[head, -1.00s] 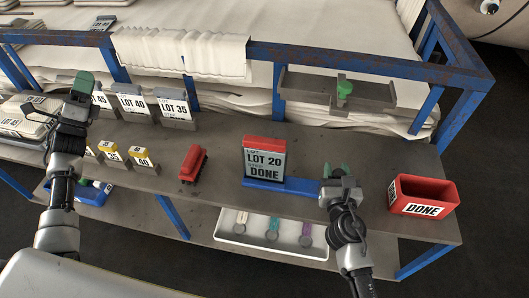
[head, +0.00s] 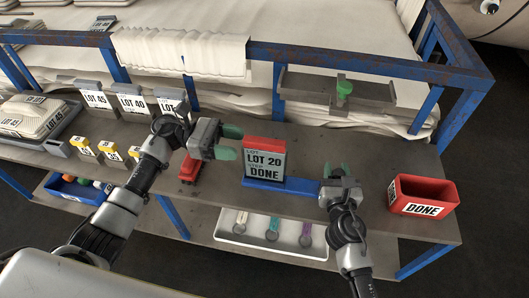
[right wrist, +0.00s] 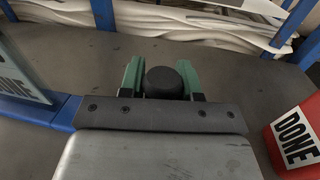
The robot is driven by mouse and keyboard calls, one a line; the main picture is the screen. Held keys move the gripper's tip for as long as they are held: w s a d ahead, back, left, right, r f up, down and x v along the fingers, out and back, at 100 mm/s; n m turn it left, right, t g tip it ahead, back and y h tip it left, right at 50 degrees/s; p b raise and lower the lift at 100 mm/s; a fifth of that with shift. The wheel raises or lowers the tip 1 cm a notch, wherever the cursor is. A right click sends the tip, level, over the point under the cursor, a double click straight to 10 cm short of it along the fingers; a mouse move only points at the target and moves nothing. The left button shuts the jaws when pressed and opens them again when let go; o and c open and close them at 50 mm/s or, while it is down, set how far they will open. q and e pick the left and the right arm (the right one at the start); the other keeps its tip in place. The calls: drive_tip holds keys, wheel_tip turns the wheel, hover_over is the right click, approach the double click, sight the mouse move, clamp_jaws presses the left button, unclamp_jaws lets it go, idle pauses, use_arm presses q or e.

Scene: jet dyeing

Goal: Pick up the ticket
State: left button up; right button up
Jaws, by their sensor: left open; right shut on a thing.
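The ticket (head: 264,163), a grey card reading "LOT 20 DONE" with a red top edge, stands upright in a blue holder (head: 284,187) on the grey shelf. Part of the card shows at the left edge of the right wrist view (right wrist: 22,80). My left gripper (head: 229,142) is open, its green fingers just left of the ticket's upper part, apparently not touching it. My right gripper (head: 338,170) is at the holder's right end. In the right wrist view it is shut on a black round knob (right wrist: 164,82); whether the knob belongs to the holder cannot be told.
A red bin (head: 425,193) marked "DONE" stands to the right. A red object (head: 188,174) lies partly hidden under my left gripper. Several lot cards and yellow-topped tags stand at left. A white tray (head: 270,250) is below. A blue rail (head: 350,60) runs behind.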

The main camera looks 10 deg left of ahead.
sight(256, 144)
use_arm(q)
drive_tip(key=d, duration=0.6)
drive_tip(key=shift+w, duration=0.25)
drive_tip(key=shift+a, duration=0.1)
drive_tip(key=c, duration=1)
wheel_tip(256, 144, up, 18)
use_arm(e)
drive_tip(key=o, duration=1)
